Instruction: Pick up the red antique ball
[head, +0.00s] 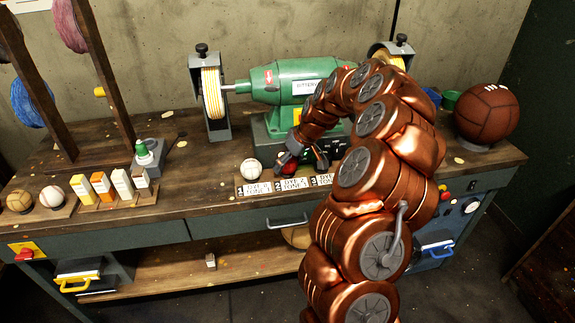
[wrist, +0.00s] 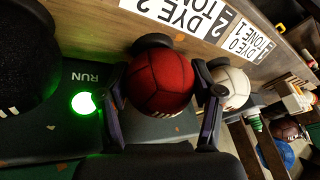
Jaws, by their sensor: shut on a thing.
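The red antique ball (wrist: 160,82) is dark red with stitched seams and sits between the two fingers of my gripper (wrist: 166,98) in the wrist view. The fingers press on it from both sides, so my gripper is shut on it. In the head view my gripper (head: 291,157) is low in front of the green machine, and the arm and fingers hide most of the ball there. I cannot tell whether the ball still touches the surface under it.
A white ball (head: 251,169) sits just left of my gripper; it also shows in the wrist view (wrist: 232,88). Label plates (head: 275,187) line the bench front. The green machine (head: 292,80) stands behind. A large brown ball (head: 487,113) rests at the right. A green light (wrist: 83,103) glows near "RUN".

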